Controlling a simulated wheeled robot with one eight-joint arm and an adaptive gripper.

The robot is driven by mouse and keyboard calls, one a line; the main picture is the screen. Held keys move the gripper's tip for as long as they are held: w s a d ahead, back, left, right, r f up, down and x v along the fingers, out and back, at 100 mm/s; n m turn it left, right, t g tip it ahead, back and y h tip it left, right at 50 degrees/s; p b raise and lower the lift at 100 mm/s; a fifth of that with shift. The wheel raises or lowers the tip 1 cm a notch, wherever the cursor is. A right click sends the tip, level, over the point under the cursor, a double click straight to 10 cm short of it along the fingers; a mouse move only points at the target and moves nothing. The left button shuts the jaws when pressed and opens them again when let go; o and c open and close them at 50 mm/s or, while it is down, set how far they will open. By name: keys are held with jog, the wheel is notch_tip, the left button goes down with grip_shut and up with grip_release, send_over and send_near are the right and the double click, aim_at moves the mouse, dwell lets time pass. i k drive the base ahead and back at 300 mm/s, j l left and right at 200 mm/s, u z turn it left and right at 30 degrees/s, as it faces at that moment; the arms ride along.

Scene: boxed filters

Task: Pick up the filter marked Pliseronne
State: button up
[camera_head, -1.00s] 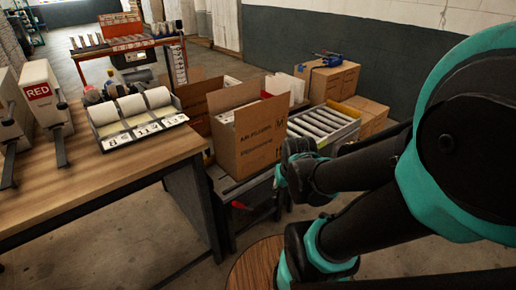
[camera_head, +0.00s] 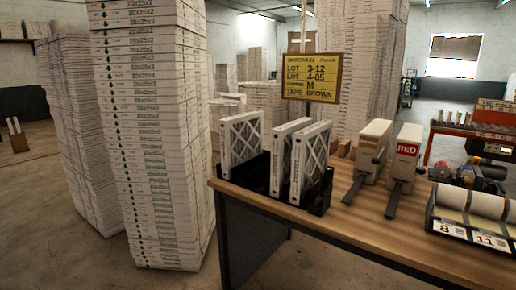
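Three white-framed pleated filters stand upright in a black rack (camera_head: 323,197) on the wooden table: a left one (camera_head: 241,141), a middle one (camera_head: 279,165) and a right one (camera_head: 312,155). I cannot read the name Pliseronne on any of them. Tall stacks of flat white filter boxes stand on the floor: a near stack (camera_head: 155,130) left of the table and a stack further left (camera_head: 85,130). Their small print is too blurred to find that name. My gripper is not in view.
The table (camera_head: 375,232) also bears two tape dispensers, one grey (camera_head: 374,140) and one marked RED (camera_head: 406,152), and a label-roll holder (camera_head: 470,230) at right. A yellow sign (camera_head: 311,77) rises behind the rack. Floor is clear at lower left.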

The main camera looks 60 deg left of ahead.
aim_at(241, 137)
jog(key=j+u, duration=0.3)
jog(key=u, duration=0.15)
jog(key=j+u, duration=0.3)
jog(key=u, duration=0.15)
jog(key=i+j+u, duration=0.1)
jog(key=j, duration=0.35)
jog(key=j+u, duration=0.1)
jog(key=j, duration=0.3)
jog(key=i+j, duration=0.2)
jog(key=j, duration=0.2)
jog(key=i+j+u, duration=0.15)
jog(key=j, duration=0.3)
jog(key=j+u, duration=0.1)
jog(key=j, duration=0.3)
jog(key=i, duration=0.05)
